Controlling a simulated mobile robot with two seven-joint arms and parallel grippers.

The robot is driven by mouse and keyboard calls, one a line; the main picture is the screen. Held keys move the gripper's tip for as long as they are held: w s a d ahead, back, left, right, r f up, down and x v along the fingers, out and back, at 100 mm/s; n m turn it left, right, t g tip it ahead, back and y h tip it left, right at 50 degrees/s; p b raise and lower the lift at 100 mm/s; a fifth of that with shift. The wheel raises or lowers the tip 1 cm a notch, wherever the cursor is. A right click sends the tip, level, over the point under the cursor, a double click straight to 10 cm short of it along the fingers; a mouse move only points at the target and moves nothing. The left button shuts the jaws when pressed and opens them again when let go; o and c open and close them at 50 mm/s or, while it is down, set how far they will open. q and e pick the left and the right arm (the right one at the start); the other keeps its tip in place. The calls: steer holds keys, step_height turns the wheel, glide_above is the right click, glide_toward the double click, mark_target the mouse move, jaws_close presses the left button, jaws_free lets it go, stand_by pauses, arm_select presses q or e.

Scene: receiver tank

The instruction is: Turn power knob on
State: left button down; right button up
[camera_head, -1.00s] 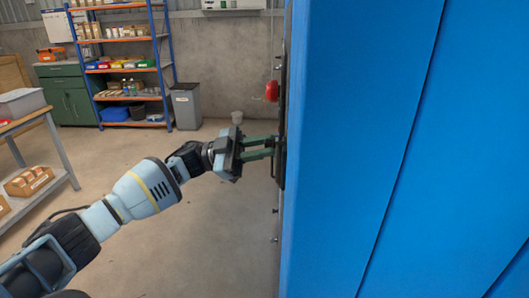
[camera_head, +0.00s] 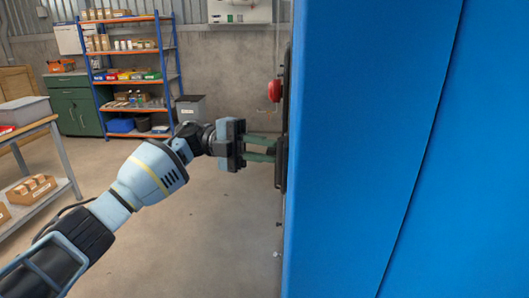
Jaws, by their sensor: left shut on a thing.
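My left gripper (camera_head: 272,149) reaches in from the left, its two green fingers pointing right at the dark panel (camera_head: 284,140) on the side of the blue cabinet. Its fingertips are at a dark part on that panel (camera_head: 281,163), seen edge-on, and it is shut on it. I cannot make out the knob's shape or which way it is turned. A red round button (camera_head: 274,91) sticks out from the same panel above the gripper. My right gripper is not in view.
The tall blue cabinet (camera_head: 370,150) fills the right side. A table (camera_head: 30,128) with a grey bin and boxes stands at the left. Shelves (camera_head: 128,48), a green cabinet (camera_head: 72,105) and a grey bin (camera_head: 191,108) stand at the back. The floor between is clear.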

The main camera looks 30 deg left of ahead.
arm_select(q)
steer(key=shift+m+y, duration=0.3)
steer(key=shift+m, duration=0.5)
steer(key=c, duration=1.5)
jaws_free()
steer(key=a+b, duration=0.1)
steer(key=a, duration=0.6)
steer(key=shift+s+a, duration=0.25)
steer(key=shift+a, duration=0.15)
